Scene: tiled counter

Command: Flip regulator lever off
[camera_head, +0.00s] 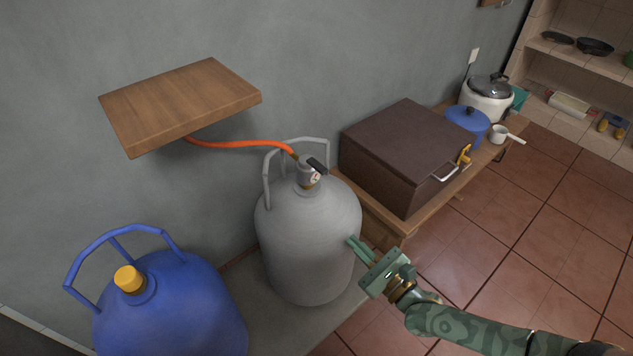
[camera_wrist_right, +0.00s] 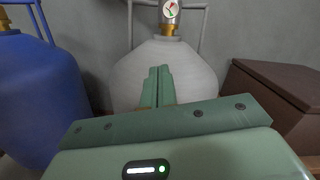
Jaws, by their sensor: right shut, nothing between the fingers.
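The regulator (camera_head: 308,175) sits on top of the grey gas cylinder (camera_head: 307,235), with a round gauge on its front. Its black lever (camera_head: 318,165) sticks out at the top, toward the right. An orange hose (camera_head: 235,144) runs from it to the left. In the right wrist view the regulator gauge (camera_wrist_right: 170,12) shows at the top edge, and the lever is out of frame. My right gripper (camera_head: 354,244) is shut and empty, in front of the right side of the grey cylinder and below the regulator. My left gripper is not in view.
A blue cylinder (camera_head: 178,310) with a yellow cap stands at the left. A wooden shelf (camera_head: 180,100) is on the wall above. A brown box (camera_head: 405,150) is on a low wooden table at the right, with a blue pot (camera_head: 467,124) behind it. The grey cylinder's handle (camera_head: 267,180) rises around the regulator.

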